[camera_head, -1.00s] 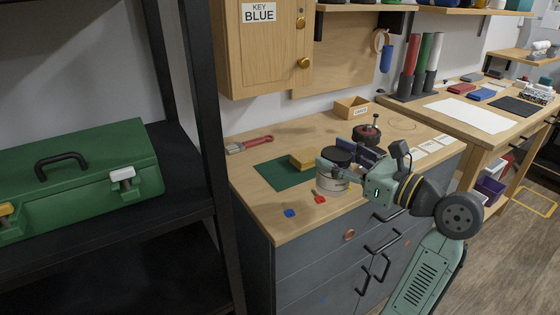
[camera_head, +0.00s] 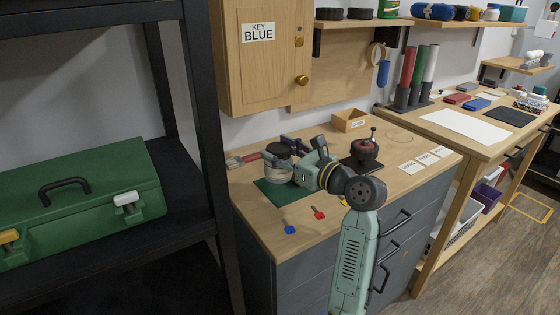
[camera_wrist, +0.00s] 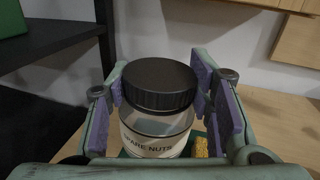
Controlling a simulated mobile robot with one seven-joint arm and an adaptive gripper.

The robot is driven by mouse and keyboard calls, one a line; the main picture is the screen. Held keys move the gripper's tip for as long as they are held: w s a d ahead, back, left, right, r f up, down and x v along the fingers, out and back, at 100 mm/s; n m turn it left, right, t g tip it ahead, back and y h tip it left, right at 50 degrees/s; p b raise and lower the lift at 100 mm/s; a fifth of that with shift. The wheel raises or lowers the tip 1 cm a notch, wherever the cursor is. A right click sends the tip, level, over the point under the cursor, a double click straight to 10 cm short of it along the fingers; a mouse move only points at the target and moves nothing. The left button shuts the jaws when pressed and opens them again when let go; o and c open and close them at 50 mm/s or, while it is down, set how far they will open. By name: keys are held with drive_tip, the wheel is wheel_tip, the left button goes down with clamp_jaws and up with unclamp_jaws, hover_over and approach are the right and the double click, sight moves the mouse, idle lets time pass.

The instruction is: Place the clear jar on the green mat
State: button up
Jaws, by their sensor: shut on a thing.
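The clear jar (camera_head: 277,173) has a black lid and a white label reading "SPARE NUTS", partly cut off in the wrist view (camera_wrist: 155,135). My gripper (camera_head: 288,161) is shut on the jar, with its purple-padded fingers on either side of it in the wrist view (camera_wrist: 160,88). The jar is upright. The green mat (camera_head: 283,195) lies on the wooden counter, and the jar's base shows over its back part. I cannot tell whether the base touches the mat.
A yellow sponge-like block (camera_wrist: 201,147) is close beside the jar, by the right finger. Blue (camera_head: 290,230) and red (camera_head: 319,213) small items lie in front of the mat. A red-handled brush (camera_head: 243,159) lies behind-left. A dark round device (camera_head: 365,152) stands to the right.

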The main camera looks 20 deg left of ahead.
drive_tip(key=shift+f+p, duration=0.3)
drive_tip(key=shift+f, duration=1.45)
drive_tip(key=o, duration=1.4)
drive_tip(key=shift+f, duration=0.15)
drive_tip(key=shift+o, duration=0.2)
drive_tip(key=b+v, duration=0.2)
drive_tip(key=v, duration=1)
